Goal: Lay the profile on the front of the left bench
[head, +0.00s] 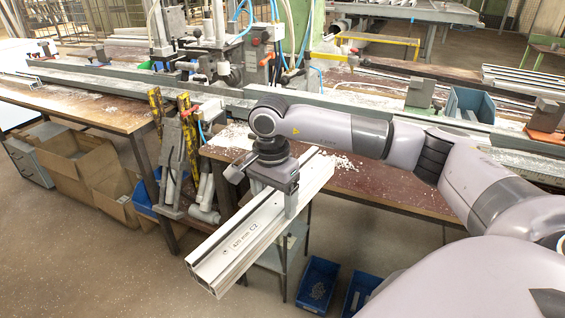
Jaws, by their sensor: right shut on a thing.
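The profile (243,238) is a long silver-white aluminium bar with a printed length label near its close end. My right gripper (266,188) is shut on it around the middle, from above. The profile slants from the front edge of the right bench toward the camera, its close end out over the floor. Whether its far end touches the right bench is hard to tell. The left bench (85,108) has a brown wooden top and stands to the left, apart from the profile. Its front strip looks mostly clear, with some pale chips. My left gripper is not in view.
The right bench (385,190) carries white chips. Clamp machinery (220,60) and a long grey rail (105,82) stand behind. Yellow-black posts (157,110) and grey fittings fill the gap between benches. Cardboard boxes (75,165) and blue bins (318,283) are on the floor.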

